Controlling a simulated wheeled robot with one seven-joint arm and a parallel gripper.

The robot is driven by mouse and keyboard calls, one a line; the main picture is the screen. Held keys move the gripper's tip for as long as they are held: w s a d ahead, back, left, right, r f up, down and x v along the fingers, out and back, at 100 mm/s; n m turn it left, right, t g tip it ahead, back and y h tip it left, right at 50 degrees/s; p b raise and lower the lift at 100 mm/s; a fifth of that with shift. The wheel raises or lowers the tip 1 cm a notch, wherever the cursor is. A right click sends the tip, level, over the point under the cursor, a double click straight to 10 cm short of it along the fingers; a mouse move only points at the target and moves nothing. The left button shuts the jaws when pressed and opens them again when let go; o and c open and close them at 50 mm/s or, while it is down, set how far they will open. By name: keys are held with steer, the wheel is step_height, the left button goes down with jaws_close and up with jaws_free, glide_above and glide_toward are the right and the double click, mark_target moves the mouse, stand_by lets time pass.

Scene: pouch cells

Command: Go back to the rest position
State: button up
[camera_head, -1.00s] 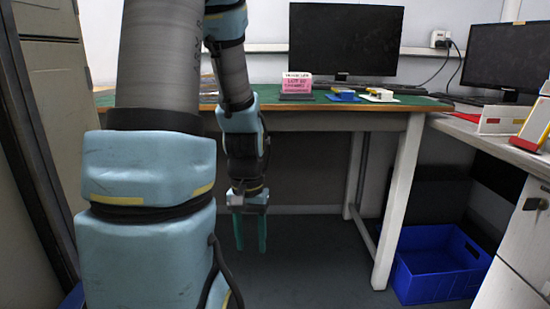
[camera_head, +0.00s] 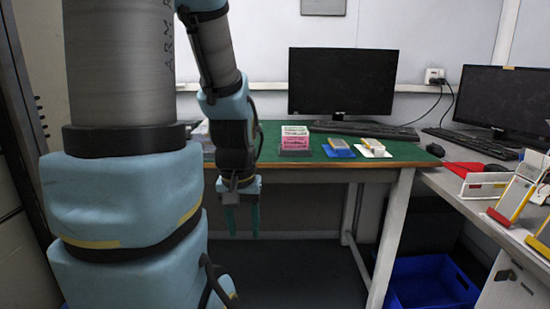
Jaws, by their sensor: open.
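My gripper (camera_head: 241,220) hangs at the end of my arm, pointing down in front of the green-topped table (camera_head: 270,160). Its two teal fingers are apart, with nothing between them. The fingertips are below the level of the tabletop edge. My arm's upper links fill the left of the view and hide part of the table.
A pink and white stack (camera_head: 295,139), a blue holder (camera_head: 338,148) and a white holder (camera_head: 373,147) stand on the table. A monitor (camera_head: 342,82) is behind. The right desk (camera_head: 455,185) holds yellow-edged items (camera_head: 512,200). A blue crate (camera_head: 432,282) sits on the floor.

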step_height(320, 180, up, 19)
steer(key=p, duration=1.6)
steer(key=shift+f, duration=0.2)
steer(key=shift+s, duration=0.1)
